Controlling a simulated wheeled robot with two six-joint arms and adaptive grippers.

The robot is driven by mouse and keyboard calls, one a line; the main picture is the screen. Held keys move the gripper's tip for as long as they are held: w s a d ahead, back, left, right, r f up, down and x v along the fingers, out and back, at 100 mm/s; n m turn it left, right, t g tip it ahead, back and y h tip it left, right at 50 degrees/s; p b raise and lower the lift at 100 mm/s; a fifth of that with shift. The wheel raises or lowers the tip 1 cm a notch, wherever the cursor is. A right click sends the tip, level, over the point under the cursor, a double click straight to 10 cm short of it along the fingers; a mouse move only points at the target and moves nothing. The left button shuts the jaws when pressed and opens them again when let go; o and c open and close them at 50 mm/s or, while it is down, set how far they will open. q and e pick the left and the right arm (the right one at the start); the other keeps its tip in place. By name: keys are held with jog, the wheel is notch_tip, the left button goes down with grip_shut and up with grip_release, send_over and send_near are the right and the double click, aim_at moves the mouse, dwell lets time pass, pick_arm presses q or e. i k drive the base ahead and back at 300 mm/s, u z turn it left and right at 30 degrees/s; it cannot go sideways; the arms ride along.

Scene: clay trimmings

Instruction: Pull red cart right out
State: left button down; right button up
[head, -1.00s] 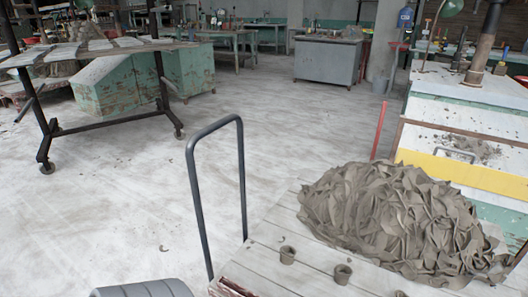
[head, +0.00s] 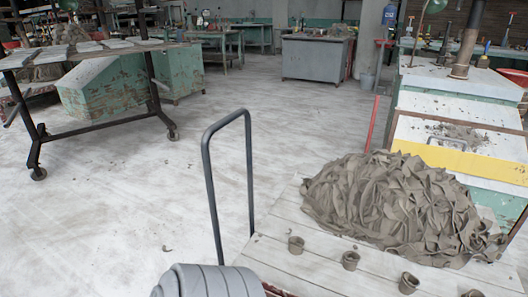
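A low cart with a pale plank deck (head: 278,256) is at the bottom right in the head view. A bit of red side (head: 276,291) shows below its near left corner. A dark looped handle (head: 229,113) stands upright at the deck's left side; I cannot tell if it belongs to this cart. A large heap of grey-brown clay trimmings (head: 395,207) covers much of the deck. Several small clay pots (head: 350,260) stand along its near side. A thin red upright bar (head: 372,122) rises behind the heap; its base is hidden. Neither gripper is in view.
A white-topped green bench with a yellow band (head: 460,160) stands close behind the heap at right. A wheeled black rack (head: 90,125) is at left and a grey cabinet (head: 316,58) farther back. The pale floor (head: 130,205) left of the handle is clear.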

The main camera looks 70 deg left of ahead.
aim_at(400, 213)
jog(key=k, duration=0.35)
jog(key=u, duration=1)
